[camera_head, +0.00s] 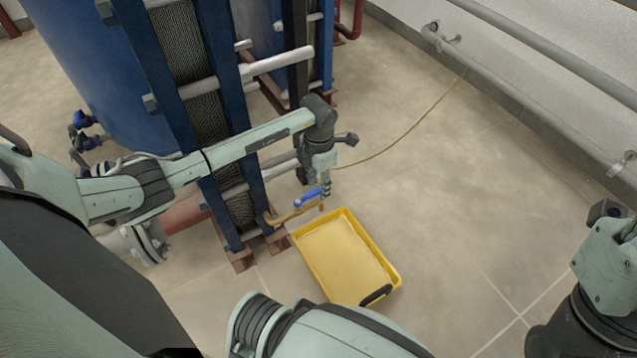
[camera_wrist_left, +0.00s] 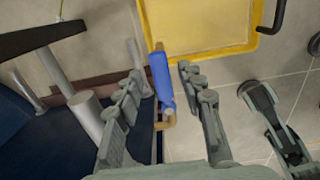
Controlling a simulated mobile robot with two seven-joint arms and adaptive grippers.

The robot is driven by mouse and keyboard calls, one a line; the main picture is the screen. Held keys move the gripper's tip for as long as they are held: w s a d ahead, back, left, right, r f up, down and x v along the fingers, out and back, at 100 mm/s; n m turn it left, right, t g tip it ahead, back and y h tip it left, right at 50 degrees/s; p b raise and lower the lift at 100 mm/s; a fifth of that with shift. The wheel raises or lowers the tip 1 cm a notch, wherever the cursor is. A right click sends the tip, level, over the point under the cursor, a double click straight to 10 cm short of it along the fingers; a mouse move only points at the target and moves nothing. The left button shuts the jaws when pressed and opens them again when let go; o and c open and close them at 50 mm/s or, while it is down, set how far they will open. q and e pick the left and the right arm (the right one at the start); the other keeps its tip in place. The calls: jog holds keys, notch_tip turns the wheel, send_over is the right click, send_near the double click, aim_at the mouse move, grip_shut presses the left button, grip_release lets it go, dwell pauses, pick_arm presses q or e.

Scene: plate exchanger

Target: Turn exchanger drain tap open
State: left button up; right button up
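The drain tap has a blue lever handle (camera_head: 307,197) and a brass body (camera_head: 283,217). It sits low at the foot of the blue-framed plate exchanger. My left gripper (camera_head: 325,192) reaches down beside the handle, just to its right in the head view. In the left wrist view the blue handle (camera_wrist_left: 161,80) lies between the two spread fingers (camera_wrist_left: 160,85), with a gap on either side. The left gripper looks open, with nothing held. The brass part (camera_wrist_left: 165,123) is partly seen below the handle. My right arm shows at the lower right of the head view; its fingers are not visible.
A yellow tray (camera_head: 302,262) with a black handle (camera_head: 376,295) lies on the floor beside the tap. The exchanger's blue frame post (camera_head: 232,110) and grey pipes (camera_head: 278,62) stand close to my left arm. Floor to the right is clear, apart from a thin yellow-green line (camera_head: 405,138).

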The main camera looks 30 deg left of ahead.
aim_at(319, 188)
pick_arm(q)
notch_tip(319, 188, up, 12)
dwell(0.5)
dwell(0.3)
